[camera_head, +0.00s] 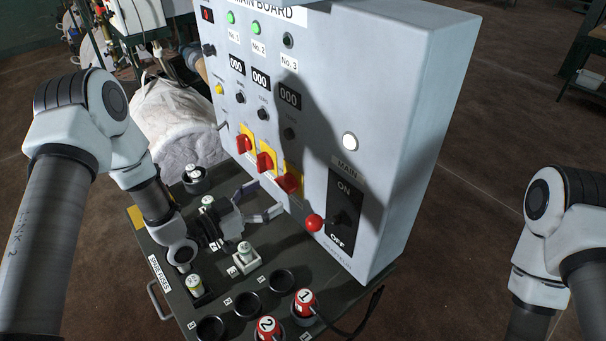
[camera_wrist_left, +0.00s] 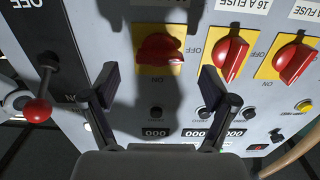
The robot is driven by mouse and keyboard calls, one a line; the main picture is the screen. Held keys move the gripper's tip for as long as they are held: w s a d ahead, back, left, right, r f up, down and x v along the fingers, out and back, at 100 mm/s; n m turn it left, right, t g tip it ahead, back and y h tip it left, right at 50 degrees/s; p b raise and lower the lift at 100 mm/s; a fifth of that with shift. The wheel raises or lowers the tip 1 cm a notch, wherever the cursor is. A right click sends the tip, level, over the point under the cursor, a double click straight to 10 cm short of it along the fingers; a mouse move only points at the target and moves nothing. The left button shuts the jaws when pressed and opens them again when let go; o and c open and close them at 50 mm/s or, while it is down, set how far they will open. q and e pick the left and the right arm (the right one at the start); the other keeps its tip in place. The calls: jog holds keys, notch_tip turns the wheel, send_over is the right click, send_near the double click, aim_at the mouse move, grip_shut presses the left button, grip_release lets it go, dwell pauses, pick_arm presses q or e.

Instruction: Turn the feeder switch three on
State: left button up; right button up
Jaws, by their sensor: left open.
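Feeder switch three (camera_head: 289,182) is a red rotary handle on a yellow plate, at the right end of a row of three on the main board. In the left wrist view, the switch three handle (camera_wrist_left: 160,49) lies crosswise, while the other two handles are tilted. My left gripper (camera_head: 262,200) is open and empty in front of and below this switch. In the wrist view my left fingers (camera_wrist_left: 162,78) stand apart on either side of the switch, not touching it. Only part of my right arm shows; its gripper is out of view.
The grey main board (camera_head: 405,150) has lit green lamps for No. 1 and No. 2; the No. 3 lamp (camera_head: 288,40) is dark. A red-knobbed main lever (camera_head: 314,223) sits right of the switches. Fuses and holders stand on the dark table (camera_head: 225,280) below.

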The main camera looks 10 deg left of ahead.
aim_at(281, 187)
pick_arm(q)
jog(key=shift+w+d+r+p, duration=0.5)
jog(key=shift+w+d+p, duration=0.1)
jog(key=shift+w+p, duration=0.1)
jog(key=x, duration=0.4)
jog(key=shift+f+p, duration=0.25)
jog(key=shift+p, duration=0.15)
jog(key=shift+w+d+f, duration=0.1)
jog(key=shift+w, duration=0.05)
jog(key=shift+s+a, duration=0.2)
jog(key=shift+a, duration=0.05)
jog(key=shift+c, duration=1)
jog(key=shift+s, duration=0.15)
jog(key=c, duration=1)
jog(key=shift+o, duration=0.2)
pick_arm(e)
jog(key=r, duration=0.3)
jog(key=shift+s+a, duration=0.35)
jog(key=shift+s, duration=0.05)
